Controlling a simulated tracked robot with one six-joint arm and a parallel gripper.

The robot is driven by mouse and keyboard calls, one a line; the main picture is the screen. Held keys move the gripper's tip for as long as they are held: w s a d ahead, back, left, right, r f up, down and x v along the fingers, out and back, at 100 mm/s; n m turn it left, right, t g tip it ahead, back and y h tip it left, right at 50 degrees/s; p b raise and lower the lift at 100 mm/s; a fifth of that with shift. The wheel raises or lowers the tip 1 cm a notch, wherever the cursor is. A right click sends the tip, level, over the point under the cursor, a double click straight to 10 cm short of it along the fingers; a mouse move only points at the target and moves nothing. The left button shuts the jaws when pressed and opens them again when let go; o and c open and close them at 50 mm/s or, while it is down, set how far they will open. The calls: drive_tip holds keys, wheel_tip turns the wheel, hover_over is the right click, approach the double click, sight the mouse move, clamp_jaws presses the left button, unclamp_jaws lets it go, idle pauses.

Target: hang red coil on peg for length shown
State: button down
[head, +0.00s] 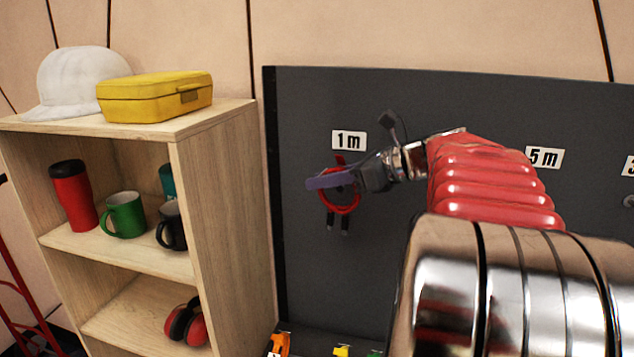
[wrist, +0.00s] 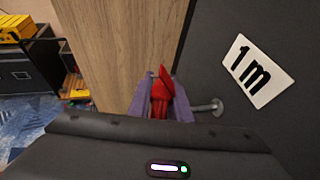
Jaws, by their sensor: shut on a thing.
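The red coil (head: 354,207), a small ring of red cable with black ends hanging below, is in front of the dark board under the "1 m" label (head: 349,140). My gripper (head: 332,181), with purple fingers, is shut on the coil. In the wrist view the fingers (wrist: 162,108) clasp the red coil (wrist: 160,88). A metal peg (wrist: 206,107) sticks out of the board just right of the fingers, below the "1 m" label (wrist: 257,71). Its tip is hidden by the right finger, and I cannot tell whether the coil is around it.
The dark board (head: 300,260) also bears a "5 m" label (head: 544,158) and another peg (head: 628,201) at the right edge. A wooden shelf (head: 222,220) with mugs, a hard hat (head: 80,80) and a yellow case (head: 155,97) stands close on the left.

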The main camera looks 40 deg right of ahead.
drive_tip(key=shift+w+d+f, duration=0.5)
drive_tip(key=shift+d+f, duration=0.15)
drive_tip(key=shift+d, duration=0.05)
drive_tip(key=shift+w+d+f, duration=0.45)
drive_tip(key=shift+d+f, duration=0.15)
drive_tip(key=shift+d, duration=0.05)
idle(0.4)
drive_tip(key=c, duration=1.5)
unclamp_jaws()
drive_tip(key=shift+c, duration=0.2)
drive_tip(key=shift+s+d, duration=0.15)
drive_tip(key=r+v, duration=0.1)
drive_tip(key=v, duration=1.2)
drive_tip(key=shift+a+r, duration=0.25)
drive_tip(key=shift+r, duration=0.2)
drive_tip(key=shift+s, duration=0.1)
